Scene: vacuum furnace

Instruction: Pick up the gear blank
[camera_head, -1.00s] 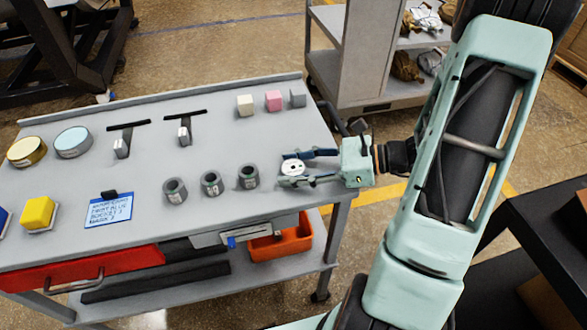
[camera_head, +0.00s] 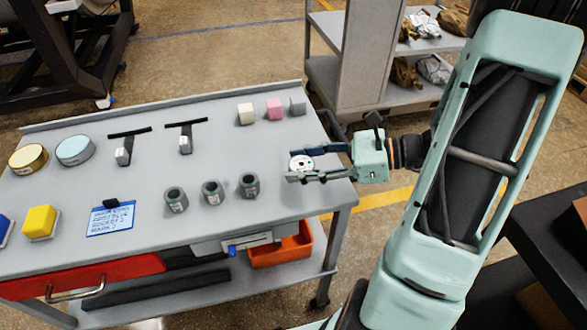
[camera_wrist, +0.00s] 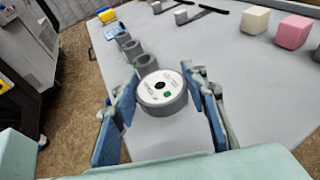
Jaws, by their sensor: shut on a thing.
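The gear blank (camera_head: 301,163) is a short grey cylinder with a white top face and a dark centre hole. My gripper (camera_head: 303,164) reaches in from the right near the table's right edge, with one finger on each side of the blank. In the wrist view the blank (camera_wrist: 161,92) sits between the blue finger pads (camera_wrist: 160,105), its white face and a green mark showing. The pads are closed on its sides. Whether its underside touches the table cannot be told clearly.
Several grey hollow cylinders (camera_head: 211,192) stand in a row left of the gripper. White, pink and grey blocks (camera_head: 274,109) sit at the back right of the grey table (camera_head: 130,185). An orange bin (camera_head: 281,247) is on the shelf below. A grey cart (camera_head: 340,60) stands behind.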

